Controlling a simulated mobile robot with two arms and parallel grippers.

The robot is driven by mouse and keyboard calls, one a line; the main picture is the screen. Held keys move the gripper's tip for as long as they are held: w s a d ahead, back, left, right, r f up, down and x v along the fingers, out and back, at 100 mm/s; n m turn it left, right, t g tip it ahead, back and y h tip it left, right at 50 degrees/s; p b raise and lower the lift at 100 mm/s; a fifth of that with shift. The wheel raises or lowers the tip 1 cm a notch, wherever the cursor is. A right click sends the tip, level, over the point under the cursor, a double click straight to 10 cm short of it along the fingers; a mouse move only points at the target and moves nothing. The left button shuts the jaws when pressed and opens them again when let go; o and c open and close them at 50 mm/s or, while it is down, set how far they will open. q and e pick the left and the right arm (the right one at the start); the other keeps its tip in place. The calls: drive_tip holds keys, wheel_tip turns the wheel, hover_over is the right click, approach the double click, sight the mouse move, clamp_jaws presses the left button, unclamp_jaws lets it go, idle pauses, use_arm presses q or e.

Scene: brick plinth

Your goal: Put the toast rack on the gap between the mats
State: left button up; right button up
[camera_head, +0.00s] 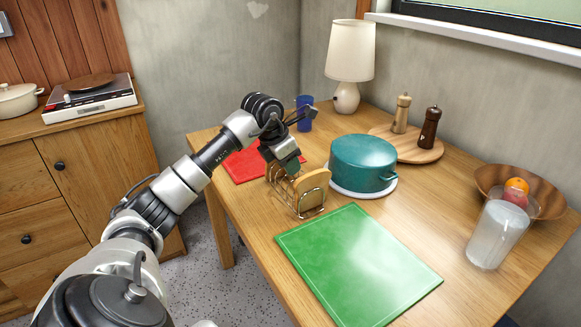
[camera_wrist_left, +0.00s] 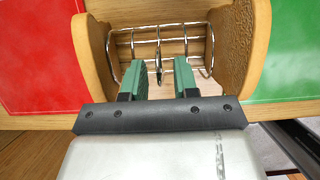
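The wire toast rack (camera_head: 309,211) holds slices of toast (camera_head: 313,180) and is over the bare wood strip between the red mat (camera_head: 241,166) and the green mat (camera_head: 355,265). It looks upright and at table level. In the left wrist view the rack (camera_wrist_left: 200,45) has a toast slice at each end, with red on the left and green on the right. My left gripper (camera_head: 284,167) is down at the rack. Its green-padded fingers (camera_wrist_left: 159,77) are apart, on either side of a middle wire, with visible space between. My right gripper is not in view.
A teal pot (camera_head: 362,160) on a white round mat (camera_head: 375,192) stands close right of the rack. A blue cup (camera_head: 304,120) and lamp (camera_head: 349,60) are behind. Mills on a round board (camera_head: 420,150), a fruit bowl (camera_head: 490,180) and a clear container (camera_head: 496,235) are right.

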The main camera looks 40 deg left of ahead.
use_arm(q)
drive_tip(key=p+v, duration=0.1)
drive_tip(key=v, duration=0.9)
drive_tip(key=shift+s, duration=0.15)
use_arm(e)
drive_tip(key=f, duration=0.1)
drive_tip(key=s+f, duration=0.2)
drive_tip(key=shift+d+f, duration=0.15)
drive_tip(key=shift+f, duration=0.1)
use_arm(q)
drive_tip(key=shift+r, duration=0.2)
